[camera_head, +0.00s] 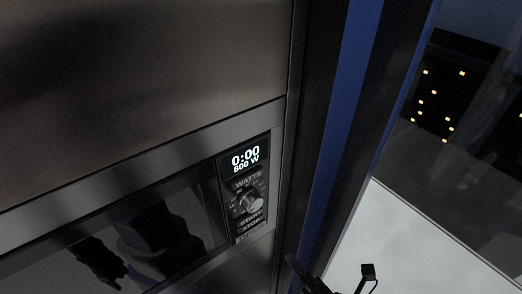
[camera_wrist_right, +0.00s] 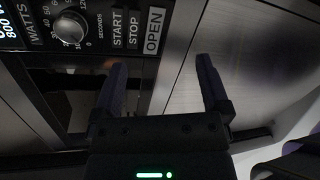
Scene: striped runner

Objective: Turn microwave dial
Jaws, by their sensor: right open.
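The microwave (camera_head: 190,140) is built into a dark metal front. Its display (camera_head: 245,160) reads 0:00 and 800 W. The round silver dial (camera_head: 250,202) sits below the display, above the start and stop buttons. The dial also shows at the upper left of the right wrist view (camera_wrist_right: 71,28). My right gripper (camera_head: 331,268) is at the bottom edge of the head view, below and to the right of the dial and apart from it. In the wrist view its two fingers (camera_wrist_right: 161,62) are spread with nothing between them. My left gripper is not in view.
The dark glossy door (camera_head: 190,215) left of the panel shows dark reflections. The OPEN button (camera_wrist_right: 153,31) is beside STOP in the wrist view. A blue vertical strip (camera_head: 345,110) runs right of the microwave. A pale surface (camera_head: 400,235) lies at lower right.

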